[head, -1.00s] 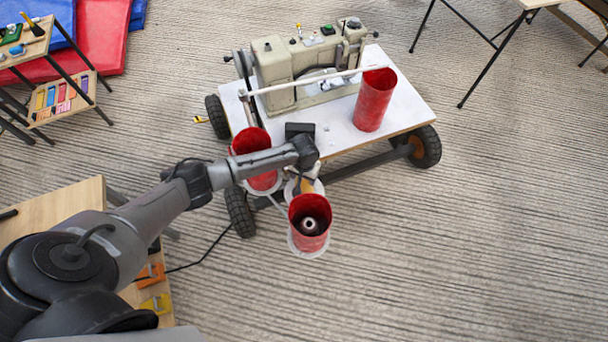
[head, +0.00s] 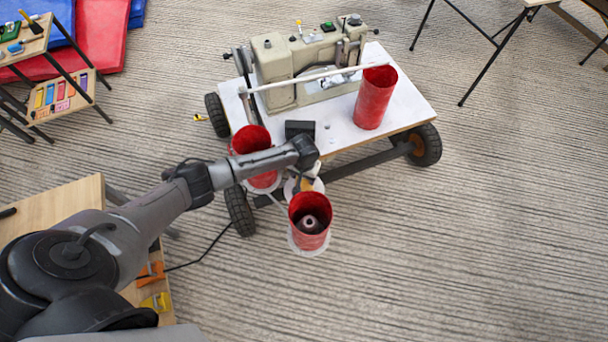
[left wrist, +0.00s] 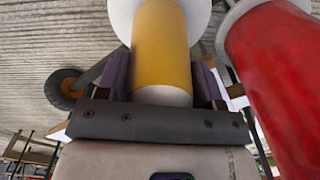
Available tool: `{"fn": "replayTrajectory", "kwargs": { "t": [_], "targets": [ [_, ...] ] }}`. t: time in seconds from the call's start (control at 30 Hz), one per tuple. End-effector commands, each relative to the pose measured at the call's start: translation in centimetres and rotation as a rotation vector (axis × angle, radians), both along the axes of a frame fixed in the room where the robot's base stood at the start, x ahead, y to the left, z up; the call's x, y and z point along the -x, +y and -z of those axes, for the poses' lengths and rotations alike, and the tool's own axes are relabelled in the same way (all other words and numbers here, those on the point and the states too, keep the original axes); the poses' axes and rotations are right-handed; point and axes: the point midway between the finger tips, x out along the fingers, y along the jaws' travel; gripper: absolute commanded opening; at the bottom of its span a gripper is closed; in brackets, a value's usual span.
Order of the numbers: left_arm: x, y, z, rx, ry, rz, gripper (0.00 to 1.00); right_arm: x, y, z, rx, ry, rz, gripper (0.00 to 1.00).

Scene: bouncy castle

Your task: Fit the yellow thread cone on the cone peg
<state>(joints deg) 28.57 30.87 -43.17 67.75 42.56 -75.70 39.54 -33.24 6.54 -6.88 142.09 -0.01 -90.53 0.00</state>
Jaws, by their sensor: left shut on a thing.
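The yellow thread cone (left wrist: 160,48) is between the two fingers of my left gripper (left wrist: 161,78), which is shut on it. Its pale end faces the wrist camera and its far end is at a white disc (left wrist: 120,18). I cannot tell whether the cone touches the disc or sits around the peg; the peg itself is hidden. In the head view my left gripper (head: 305,172) is over the cart's near edge, with a bit of the yellow cone (head: 307,185) showing below it. My right gripper is not in view.
A red cone (head: 309,215) on a white disc stands just in front, close to the gripper. Another red cone (head: 250,140) is left behind the arm, and a third (head: 375,98) stands on the white cart top (head: 345,135). A sewing machine (head: 290,70) stands behind. Floor at right is clear.

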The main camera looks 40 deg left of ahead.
Motion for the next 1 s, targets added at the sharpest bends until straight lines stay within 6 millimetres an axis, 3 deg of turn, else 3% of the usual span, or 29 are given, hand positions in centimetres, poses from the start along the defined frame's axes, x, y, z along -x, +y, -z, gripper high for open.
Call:
{"fn": "replayTrajectory", "kwargs": {
  "t": [0.57, 0.6, 0.87, 1.0],
  "targets": [
    [0.0, 0.0, 1.3, 0.001, -0.001, 0.000, 0.14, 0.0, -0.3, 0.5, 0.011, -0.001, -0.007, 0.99],
    [-0.1, 0.0, 1.2, 0.001, -0.001, 0.000, 0.65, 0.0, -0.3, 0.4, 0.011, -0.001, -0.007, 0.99],
    [0.0, 0.0, 1.2, 0.000, -0.001, 0.000, 0.89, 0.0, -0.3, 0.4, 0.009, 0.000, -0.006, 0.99],
    [0.0, 0.0, 1.2, 0.000, 0.000, 0.000, 0.90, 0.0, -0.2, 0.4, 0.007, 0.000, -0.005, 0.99]
  ]
}}
